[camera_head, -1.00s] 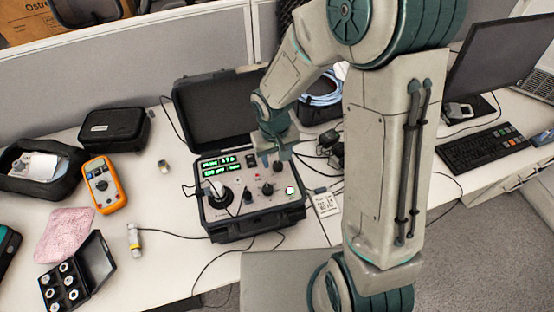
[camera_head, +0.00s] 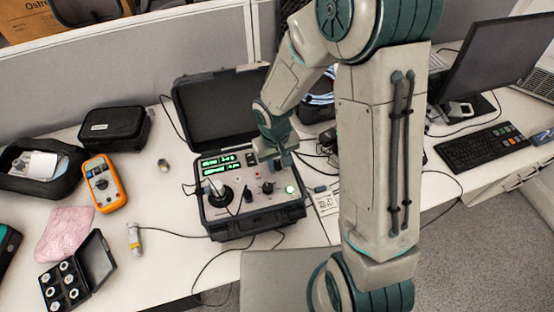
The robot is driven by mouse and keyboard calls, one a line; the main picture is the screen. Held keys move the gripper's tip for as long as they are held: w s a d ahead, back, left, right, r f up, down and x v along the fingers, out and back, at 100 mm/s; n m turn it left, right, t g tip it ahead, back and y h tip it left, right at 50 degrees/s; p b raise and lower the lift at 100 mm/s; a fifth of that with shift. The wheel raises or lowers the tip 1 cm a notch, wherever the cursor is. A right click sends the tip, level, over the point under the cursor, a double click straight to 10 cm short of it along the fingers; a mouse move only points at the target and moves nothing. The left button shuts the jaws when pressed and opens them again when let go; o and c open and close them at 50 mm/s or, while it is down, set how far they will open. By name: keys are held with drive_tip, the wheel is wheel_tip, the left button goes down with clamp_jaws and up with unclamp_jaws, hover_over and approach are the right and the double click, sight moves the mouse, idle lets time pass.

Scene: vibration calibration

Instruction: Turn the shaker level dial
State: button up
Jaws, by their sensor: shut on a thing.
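The shaker unit (camera_head: 255,222) is an open black case with a grey control panel, green lit displays (camera_head: 216,170), several dark knobs and a round black shaker post (camera_head: 219,194). My gripper (camera_head: 277,164) is at the upper right of the panel, pointing down. It is shut on the shaker level dial, which its fingers hide. A dark knob (camera_head: 268,188) shows just below the fingers.
The case's raised lid (camera_head: 205,112) stands behind the panel. An orange multimeter (camera_head: 103,184), a black pouch (camera_head: 115,128) and a box of small parts (camera_head: 62,284) lie to the left. Cables run around the case. A monitor (camera_head: 500,60) and keyboard (camera_head: 483,150) are at right.

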sight(275, 164)
drive_tip(key=shift+n, duration=0.4)
drive_tip(key=o, duration=1)
drive_tip(key=shift+r, duration=0.1)
drive_tip(key=r, duration=0.9)
drive_tip(key=r+b, duration=0.1)
drive_tip(key=r, duration=0.3)
drive_tip(key=shift+s+a+r, duration=0.15)
drive_tip(key=shift+a+r, duration=0.2)
